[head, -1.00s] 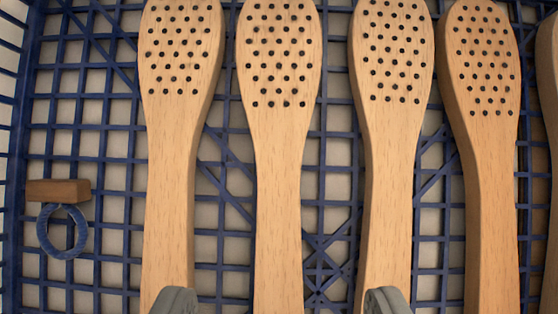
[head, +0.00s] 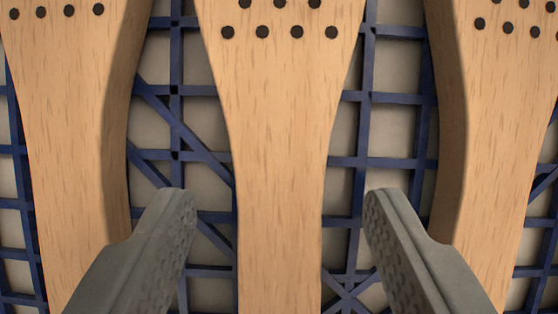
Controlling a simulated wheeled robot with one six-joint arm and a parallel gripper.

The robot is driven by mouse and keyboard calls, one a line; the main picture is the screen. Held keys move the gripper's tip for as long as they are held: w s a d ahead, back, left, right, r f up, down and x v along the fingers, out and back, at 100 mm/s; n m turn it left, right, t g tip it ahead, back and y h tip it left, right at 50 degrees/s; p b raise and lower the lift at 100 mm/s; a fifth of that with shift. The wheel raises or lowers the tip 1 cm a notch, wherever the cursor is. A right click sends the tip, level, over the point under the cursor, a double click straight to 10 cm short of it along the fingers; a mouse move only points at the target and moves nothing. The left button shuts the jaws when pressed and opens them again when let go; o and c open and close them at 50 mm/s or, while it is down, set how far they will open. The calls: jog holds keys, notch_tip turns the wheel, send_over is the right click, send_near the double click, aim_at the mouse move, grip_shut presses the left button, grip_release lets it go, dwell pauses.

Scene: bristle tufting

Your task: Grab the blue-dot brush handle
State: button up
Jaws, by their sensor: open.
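Three pale wooden brush handles with dark round holes in their heads show in the head view. The middle handle (head: 280,130) runs lengthwise between the fingers of my gripper (head: 280,205). My gripper is open, with a gap on each side between finger and handle. The left handle (head: 60,150) lies beyond my left finger, and the right handle (head: 500,150) beyond my right finger. No blue dot shows on any visible part, so I cannot tell which handle is the blue-dot one. The upper heads and lower ends are cut off by the picture.
The handles lie over a blue lattice (head: 175,90) with a pale surface showing through its openings. My fingers overlap the neighbouring handles' inner edges in the picture.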

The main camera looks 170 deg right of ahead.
dwell(0.4)
jog(key=c, duration=1.1)
